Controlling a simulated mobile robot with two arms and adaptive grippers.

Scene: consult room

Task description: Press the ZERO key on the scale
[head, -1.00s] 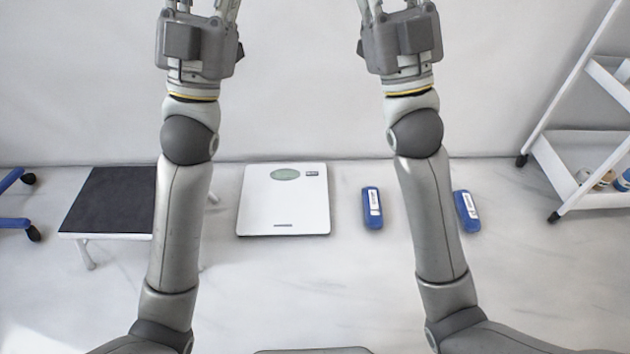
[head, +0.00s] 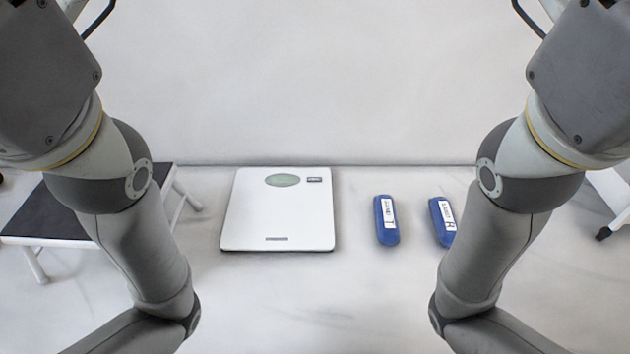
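A white scale (head: 278,222) lies flat on the floor near the back wall, between my two arms. It has a grey-green oval display (head: 282,180) near its far edge. A small dark key (head: 314,180) sits just right of the display; its lettering is too small to read. My arms rise at the left and right sides of the head view. Neither arm touches the scale.
Two blue labelled blocks (head: 386,222) (head: 442,222) lie right of the scale. A step stool with a dark top (head: 40,218) stands at the left, partly behind my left arm. A white cart (head: 612,190) shows at the right edge. Floor before the scale is clear.

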